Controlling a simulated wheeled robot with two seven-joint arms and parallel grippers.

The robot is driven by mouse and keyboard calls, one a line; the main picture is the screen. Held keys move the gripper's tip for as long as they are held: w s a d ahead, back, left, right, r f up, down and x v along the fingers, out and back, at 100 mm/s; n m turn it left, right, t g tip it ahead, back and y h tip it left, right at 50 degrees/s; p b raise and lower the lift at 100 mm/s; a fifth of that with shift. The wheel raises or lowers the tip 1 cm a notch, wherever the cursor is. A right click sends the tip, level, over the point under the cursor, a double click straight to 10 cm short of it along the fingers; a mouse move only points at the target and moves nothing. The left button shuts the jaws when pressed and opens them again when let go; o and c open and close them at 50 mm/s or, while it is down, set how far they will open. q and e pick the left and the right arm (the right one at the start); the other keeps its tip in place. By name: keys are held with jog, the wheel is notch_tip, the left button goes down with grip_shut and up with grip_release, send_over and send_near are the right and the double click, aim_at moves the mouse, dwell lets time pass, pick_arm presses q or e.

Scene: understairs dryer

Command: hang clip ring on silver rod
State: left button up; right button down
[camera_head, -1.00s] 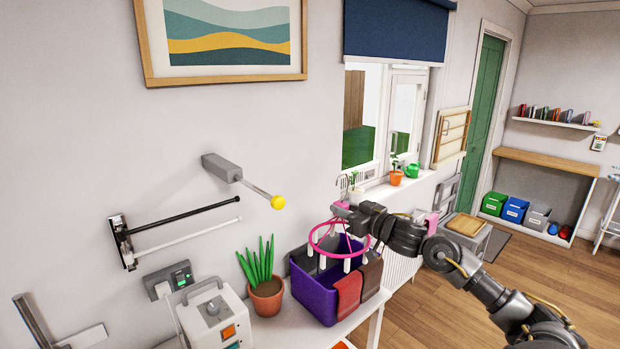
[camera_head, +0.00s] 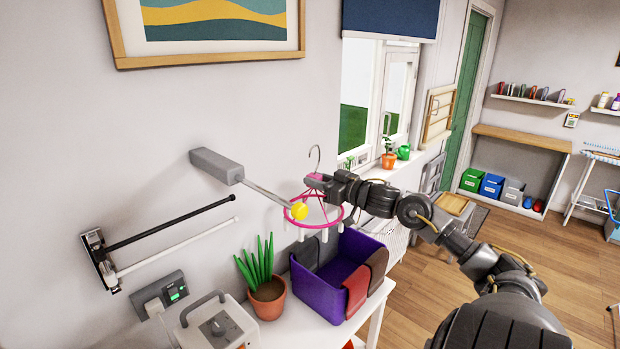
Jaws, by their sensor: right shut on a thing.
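The pink clip ring (camera_head: 338,222) has white clips hanging below it and a hook (camera_head: 314,153) standing up above. My right gripper (camera_head: 324,181) is shut on the ring's pink top part below the hook and holds it in the air above the purple bin. The silver rod (camera_head: 268,193) juts from a grey wall block (camera_head: 217,166) and ends in a yellow ball (camera_head: 299,211). In the picture the ball overlaps the ring's left part, and the hook is above and right of the ball, apart from the rod. My left gripper is out of view.
A black rod (camera_head: 170,222) and a white rod (camera_head: 175,247) stick out from a wall bracket below the silver rod. A purple bin (camera_head: 316,296) with cloths over its edge and a potted plant (camera_head: 268,299) stand on the white table below. A framed picture hangs above.

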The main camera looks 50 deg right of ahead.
aim_at(308, 186)
jog(key=shift+s+r, duration=0.3)
jog(key=shift+s, duration=0.55)
jog(key=a, duration=0.5)
jog(key=shift+w+f, duration=0.1)
jog(key=shift+w, duration=0.25)
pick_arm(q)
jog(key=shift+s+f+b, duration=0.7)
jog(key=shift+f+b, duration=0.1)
pick_arm(e)
jog(key=a+f, duration=0.2)
jog(key=a, duration=1.3)
jog(key=shift+a, duration=0.35)
jog(key=shift+w+f, duration=0.1)
jog(key=c, duration=1.1)
grip_release()
jog(key=shift+o, duration=0.2)
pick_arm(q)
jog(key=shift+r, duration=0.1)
pick_arm(e)
jog(key=shift+a, duration=0.1)
